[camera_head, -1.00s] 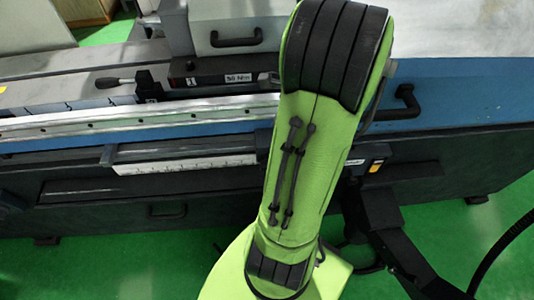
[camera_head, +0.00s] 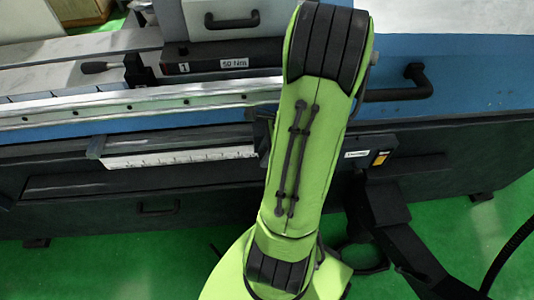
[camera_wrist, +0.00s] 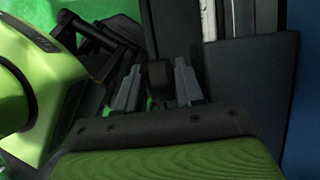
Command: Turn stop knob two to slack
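In the wrist view my gripper (camera_wrist: 158,68) shows two grey fingers standing apart. A dark, rounded, knob-like piece (camera_wrist: 160,78) is between them. It looks close to the right finger, with a narrow gap at the left; contact cannot be told. I cannot read a mark that says whether it is stop knob two. In the head view my green arm covers the gripper and the middle of the machine front. A black block marked 1 and 50 Nm (camera_head: 205,65) sits on the machine's table, left of my arm. No knob marked two is readable.
A white scale (camera_head: 180,157) runs along the machine front. A black handle (camera_head: 405,90) sticks out from the blue panel (camera_head: 480,75). A small labelled box (camera_head: 365,157) is right of my arm. Green floor (camera_head: 100,265) is free in front.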

